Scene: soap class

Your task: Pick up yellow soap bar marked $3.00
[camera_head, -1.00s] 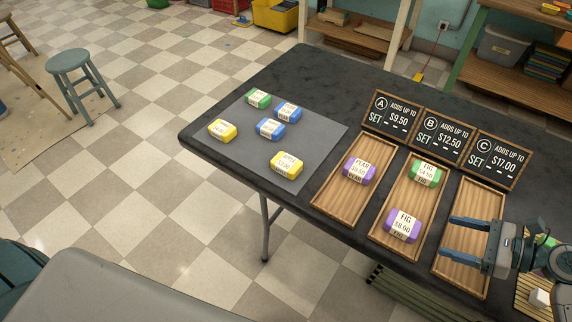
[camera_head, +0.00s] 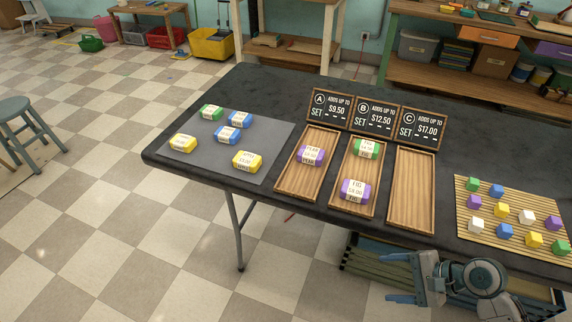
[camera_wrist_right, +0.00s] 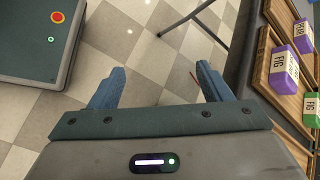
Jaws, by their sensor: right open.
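Two yellow soap bars lie on the grey mat (camera_head: 215,173) at the table's left end in the head view. One yellow bar (camera_head: 183,143) is at the mat's left edge, the other yellow bar (camera_head: 247,161) near its front right. Their labels are too small to read the prices surely. My right gripper (camera_head: 388,279) is open and empty in front of the table's front edge, well right of the mat. In the right wrist view its two blue fingers (camera_wrist_right: 160,72) are apart over the checkered floor. My left gripper is not in view.
A green bar (camera_head: 211,112) and two blue bars (camera_head: 240,119) share the mat. Wooden trays stand right of it, the left one (camera_head: 290,182) and middle one holding soaps, the right one (camera_head: 411,195) empty. Price signs (camera_head: 373,117) stand behind. A slatted mat (camera_head: 490,232) holds coloured cubes.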

